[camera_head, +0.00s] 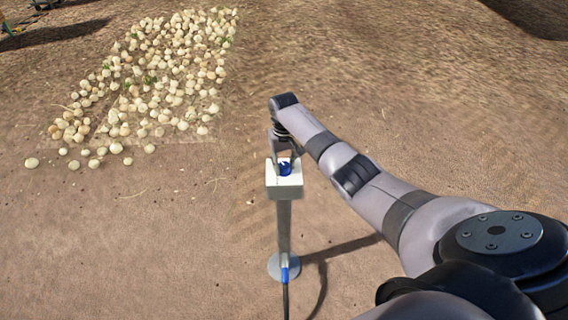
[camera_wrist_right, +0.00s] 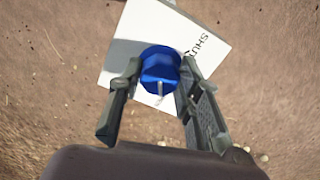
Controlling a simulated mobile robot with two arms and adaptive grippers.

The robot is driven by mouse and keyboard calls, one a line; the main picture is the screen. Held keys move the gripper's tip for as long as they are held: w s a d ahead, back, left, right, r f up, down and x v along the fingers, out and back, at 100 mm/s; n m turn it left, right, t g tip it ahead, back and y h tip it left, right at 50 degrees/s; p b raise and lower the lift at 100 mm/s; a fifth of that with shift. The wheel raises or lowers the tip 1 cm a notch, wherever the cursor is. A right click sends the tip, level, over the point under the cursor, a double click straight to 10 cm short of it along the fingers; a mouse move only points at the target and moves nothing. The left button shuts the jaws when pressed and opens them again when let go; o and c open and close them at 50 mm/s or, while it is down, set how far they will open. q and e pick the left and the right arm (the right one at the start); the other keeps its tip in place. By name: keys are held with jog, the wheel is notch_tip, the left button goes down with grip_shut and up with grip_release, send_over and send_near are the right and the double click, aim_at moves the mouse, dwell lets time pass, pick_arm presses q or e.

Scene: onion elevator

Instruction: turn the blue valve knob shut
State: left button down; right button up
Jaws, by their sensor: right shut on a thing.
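The blue valve knob (camera_head: 285,168) sits on a white box on top of a post, in the middle of the head view. In the right wrist view the knob (camera_wrist_right: 160,68) lies between the fingers of my right gripper (camera_wrist_right: 157,85), one finger on each side. My right gripper (camera_head: 285,155) reaches the knob from above and behind in the head view and is shut on it. The white panel (camera_wrist_right: 205,35) around the knob carries dark lettering that starts with "SHU", the rest hidden by a finger. My left gripper does not show.
The post stands on a round foot (camera_head: 284,266) on bare soil, with a blue fitting (camera_head: 285,274) and a dark hose at its base. A heap of onions (camera_head: 160,80) lies at the upper left. The ground around the post is otherwise clear.

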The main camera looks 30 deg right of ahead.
jog(key=shift+r+n, duration=0.1)
jog(key=shift+n, duration=0.2)
jog(key=shift+n+p, duration=0.45)
jog(key=shift+n, duration=0.15)
jog(key=n, duration=0.2)
jog(key=shift+n+p, duration=0.3)
jog(key=shift+p, duration=0.1)
jog(key=n, duration=0.2)
jog(key=shift+n, duration=0.3)
jog(key=n, duration=0.3)
jog(key=shift+w+n+p, duration=0.1)
jog(key=shift+n+p, duration=0.2)
jog(key=shift+p, duration=0.05)
jog(key=n, duration=1)
jog(key=shift+b, duration=0.35)
jog(key=shift+n, duration=1.5)
jog(key=shift+b, duration=0.3)
